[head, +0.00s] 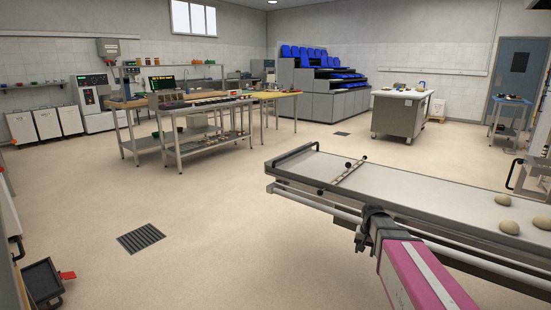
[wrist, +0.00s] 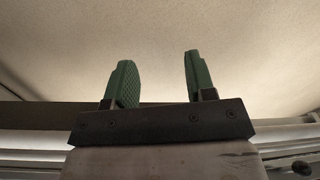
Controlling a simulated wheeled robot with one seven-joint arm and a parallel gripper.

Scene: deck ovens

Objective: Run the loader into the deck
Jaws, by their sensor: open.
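The loader (head: 420,196) is a long pale belt bed on metal side rails, running from the middle of the head view to its right edge. A dark bar handle (head: 292,157) stands at its left end. A crossbar with dark knobs (head: 342,176) lies across the belt. Several pale dough pieces (head: 507,227) sit on the belt at the right. My gripper, at the end of my pink arm, is beside the loader's near side rail. In the wrist view my gripper (wrist: 157,80) has two green fingers apart with nothing between them. The deck's mouth is not clearly visible.
A metal bench (head: 207,136) with trays stands at back left, and a white-topped cabinet table (head: 402,108) at back right. A floor grate (head: 141,238) and a dark bin (head: 42,282) are at the left. Open floor lies left of the loader.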

